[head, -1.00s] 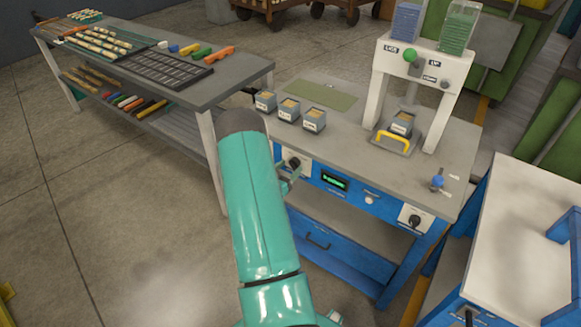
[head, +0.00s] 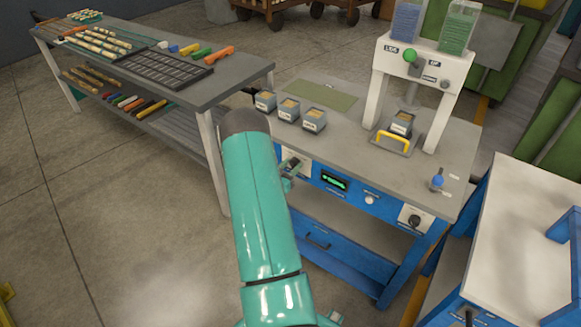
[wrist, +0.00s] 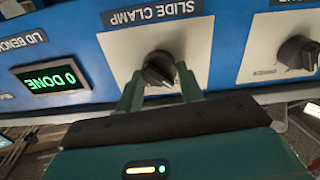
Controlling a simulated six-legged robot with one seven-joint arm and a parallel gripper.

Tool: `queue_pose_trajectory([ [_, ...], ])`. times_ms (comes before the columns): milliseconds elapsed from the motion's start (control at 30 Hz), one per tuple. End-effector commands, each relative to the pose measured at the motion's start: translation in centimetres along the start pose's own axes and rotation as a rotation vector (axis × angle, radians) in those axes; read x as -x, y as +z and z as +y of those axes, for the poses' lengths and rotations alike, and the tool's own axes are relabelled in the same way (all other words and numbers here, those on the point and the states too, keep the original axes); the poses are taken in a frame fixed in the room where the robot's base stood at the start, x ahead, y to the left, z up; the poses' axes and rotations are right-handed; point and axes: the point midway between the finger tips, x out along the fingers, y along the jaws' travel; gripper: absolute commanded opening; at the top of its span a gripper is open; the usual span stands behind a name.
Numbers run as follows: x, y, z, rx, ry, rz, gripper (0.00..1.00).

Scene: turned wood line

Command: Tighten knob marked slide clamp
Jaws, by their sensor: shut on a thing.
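The slide clamp knob (wrist: 158,68) is a black ridged knob on a white plate (wrist: 118,50) labelled "SLIDE CLAMP", on a blue panel. The wrist view shows the panel upside down. My gripper (wrist: 160,84) has one finger on each side of the knob and is shut on it. In the head view, my gripper (head: 291,170) is at the left end of the bench front and covers most of the knob. The knob's far side and its exact contact with the fingertips are hard to see.
A lit green display (wrist: 52,78) reading "0 DONE" is beside the knob plate. A second black knob (wrist: 298,53) is on the other side. Several small grey boxes (head: 289,108) and a white press frame (head: 440,60) stand on the bench (head: 355,140).

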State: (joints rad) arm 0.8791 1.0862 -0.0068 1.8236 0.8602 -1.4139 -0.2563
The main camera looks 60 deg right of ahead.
Motion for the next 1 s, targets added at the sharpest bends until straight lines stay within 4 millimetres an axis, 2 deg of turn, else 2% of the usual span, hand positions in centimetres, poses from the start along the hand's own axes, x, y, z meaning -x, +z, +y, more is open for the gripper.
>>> queue_pose_trajectory([
  [367, 0.09, -0.01, 0.00, -0.210, -0.002, 0.001, 0.14],
  [1000, 0.11, 0.19, 0.26, -0.812, 0.000, -0.001, 0.14],
])
